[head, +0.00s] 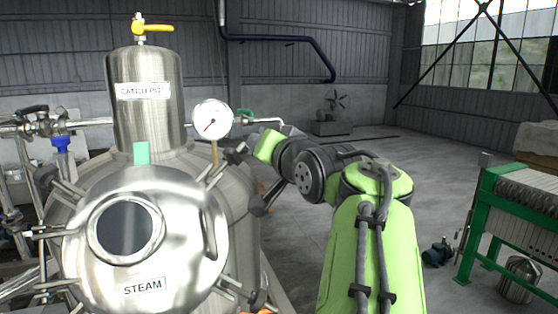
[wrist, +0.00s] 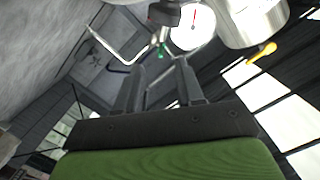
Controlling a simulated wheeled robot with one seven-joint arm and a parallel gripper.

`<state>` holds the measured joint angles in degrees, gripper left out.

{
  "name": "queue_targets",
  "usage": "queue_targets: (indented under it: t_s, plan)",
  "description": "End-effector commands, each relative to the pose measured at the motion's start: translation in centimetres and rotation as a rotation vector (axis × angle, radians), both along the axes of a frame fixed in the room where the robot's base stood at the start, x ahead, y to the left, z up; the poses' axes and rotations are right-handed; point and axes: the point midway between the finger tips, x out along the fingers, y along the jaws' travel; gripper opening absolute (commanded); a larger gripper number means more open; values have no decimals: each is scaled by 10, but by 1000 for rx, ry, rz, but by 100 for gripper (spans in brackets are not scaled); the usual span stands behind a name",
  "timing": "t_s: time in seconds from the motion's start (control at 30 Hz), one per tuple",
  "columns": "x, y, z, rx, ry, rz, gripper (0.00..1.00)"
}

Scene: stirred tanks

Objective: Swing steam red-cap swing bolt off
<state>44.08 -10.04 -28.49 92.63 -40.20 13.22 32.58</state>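The round steel door marked STEAM (head: 145,240) faces me on the tank at the left of the head view. Dark-ended swing bolts stand around its rim, at the upper right (head: 236,153), right (head: 262,205) and lower right (head: 258,299). I cannot make out a red cap on any of them for certain. My gripper (wrist: 160,62) is open in the wrist view, with nothing between its two fingers. A dark knob (wrist: 165,13) shows beyond the fingertips, apart from them. In the head view my gripper's green body is just right of the upper-right bolt; its fingertips are not clear.
A pressure gauge (head: 212,119) and a green-handled valve with a pipe (head: 262,121) stand close above my gripper. The CATCH POT vessel (head: 147,100) rises behind the door. A green-framed filter press (head: 495,220) stands at right.

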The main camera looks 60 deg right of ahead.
Motion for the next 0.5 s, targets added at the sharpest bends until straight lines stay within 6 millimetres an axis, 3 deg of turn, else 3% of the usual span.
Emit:
queue_targets:
  t_s: [0.2,0.33,0.5]
  plan:
    - [-49,30,3,0,-2,-1,37]
    - [-64,39,5,2,1,-1,37]
    - [-69,42,6,3,3,-1,37]
